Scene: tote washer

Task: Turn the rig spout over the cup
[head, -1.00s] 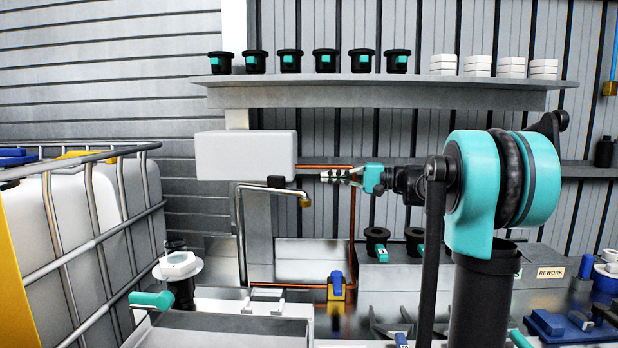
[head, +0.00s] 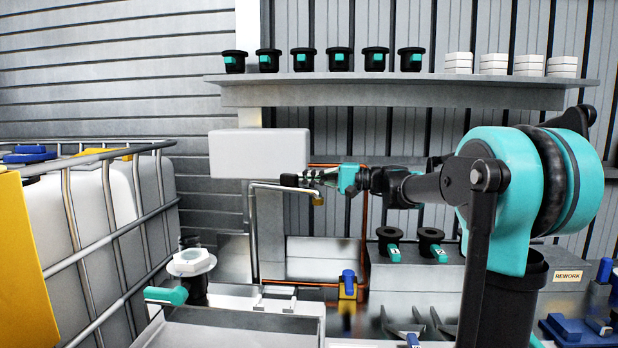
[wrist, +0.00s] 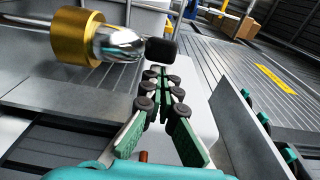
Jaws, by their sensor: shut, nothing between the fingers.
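The rig spout is a bent silver pipe (head: 253,215) with a brass tip (head: 318,198) pointing down at its right end. A black block (head: 289,180) sits on its upper run. In the wrist view the brass tip (wrist: 78,36) is at upper left and the black block (wrist: 161,51) is just beyond my fingertips. My gripper (head: 308,178) is shut and empty, coming in from the right at the block's height. Whether it touches the block I cannot tell. I cannot make out a cup for certain; a white hexagonal-topped piece (head: 191,262) stands at lower left.
A white box (head: 259,155) hangs just above the spout. A caged white tank (head: 90,215) fills the left. A blue-and-yellow valve (head: 348,285) and two black flanged pieces (head: 390,235) stand below my arm.

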